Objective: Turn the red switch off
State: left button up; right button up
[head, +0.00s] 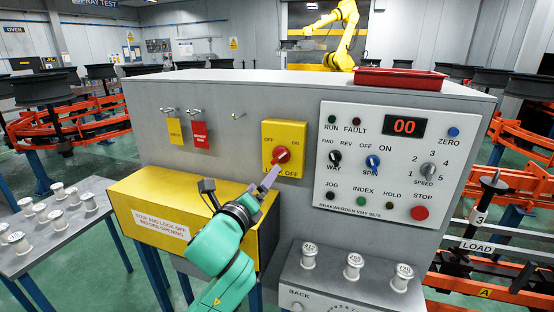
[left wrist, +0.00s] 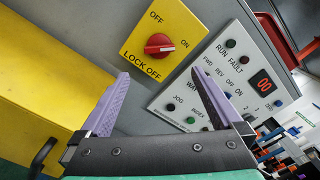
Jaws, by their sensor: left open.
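The red switch (head: 281,154) is a round knob with a raised bar on a yellow lock-off plate (head: 298,130) on the grey cabinet's front. In the left wrist view the red switch (left wrist: 159,45) has its bar lying roughly toward the ON mark, with OFF printed above left. My left gripper (head: 272,176) is just below and in front of the switch. In the left wrist view my left gripper (left wrist: 158,76) is open, its two lilac fingers apart and empty, with the knob beyond the tips, between them in the picture. My right gripper is not in view.
A control panel (head: 388,190) with knobs and buttons is right of the plate. A yellow box (head: 150,200) juts out at lower left. Yellow and red tags (head: 200,135) hang at left. Several spindles stand on the lower ledge (head: 330,283). A red tray (head: 400,79) lies on top.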

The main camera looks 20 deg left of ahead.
pick_arm(q)
jog(key=p, duration=0.1)
send_near(280, 159)
jog(key=w, duration=0.7)
jog(key=shift+d+f+p, duration=0.1)
jog(key=shift+d+p, duration=0.05)
jog(key=shift+p, duration=0.25)
jog(key=shift+w, duration=0.4)
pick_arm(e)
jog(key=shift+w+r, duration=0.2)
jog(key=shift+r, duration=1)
pick_arm(q)
jog(key=c, duration=1.2)
